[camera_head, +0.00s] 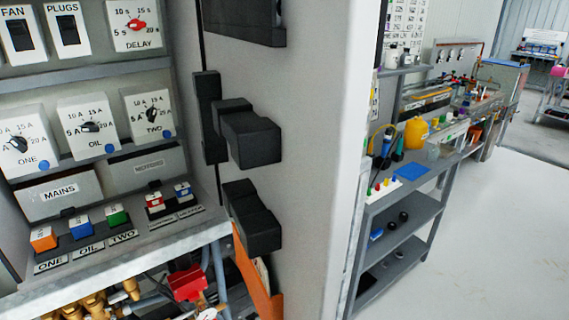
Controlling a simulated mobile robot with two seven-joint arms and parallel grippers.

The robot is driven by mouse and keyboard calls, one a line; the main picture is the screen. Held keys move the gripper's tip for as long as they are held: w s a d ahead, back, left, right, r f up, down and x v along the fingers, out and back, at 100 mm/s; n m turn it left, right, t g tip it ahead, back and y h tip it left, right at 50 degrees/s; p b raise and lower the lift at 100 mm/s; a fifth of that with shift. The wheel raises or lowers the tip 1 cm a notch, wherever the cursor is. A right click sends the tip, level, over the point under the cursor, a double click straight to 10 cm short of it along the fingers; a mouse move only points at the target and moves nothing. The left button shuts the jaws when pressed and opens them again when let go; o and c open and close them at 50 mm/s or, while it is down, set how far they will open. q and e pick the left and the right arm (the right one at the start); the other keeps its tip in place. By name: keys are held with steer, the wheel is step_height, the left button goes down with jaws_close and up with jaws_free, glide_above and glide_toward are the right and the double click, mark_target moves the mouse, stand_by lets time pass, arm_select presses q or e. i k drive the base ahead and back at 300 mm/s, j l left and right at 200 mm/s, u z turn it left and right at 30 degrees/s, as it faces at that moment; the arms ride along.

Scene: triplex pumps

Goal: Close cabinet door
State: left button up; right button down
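The cabinet's control panel (90,130) fills the left side, its switches and dials uncovered. A tall light-grey panel (305,110), which looks like the cabinet door standing open, rises to the right of the controls. A dark narrow seam shows between this panel and the controls. The panel's top and bottom are out of view. Neither of my grippers is visible.
A grey shelf unit (412,215) and a long workbench with tools stand behind the panel to the right. A yellow container (416,132) sits there. The white floor (500,240) at the right is clear. Pipes and a red part (188,283) show below the controls.

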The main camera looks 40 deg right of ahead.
mark_target(283, 111)
steer(key=l, duration=1.1)
steer(key=u, duration=0.25)
steer(key=k+l+u, duration=0.15)
steer(key=l+u, duration=0.25)
steer(key=k+l+u, duration=0.15)
steer(key=l+u, duration=0.25)
steer(key=k+l+u, duration=0.25)
steer(key=k+l, duration=0.9)
steer(key=i+j, duration=0.2)
steer(key=i, duration=0.2)
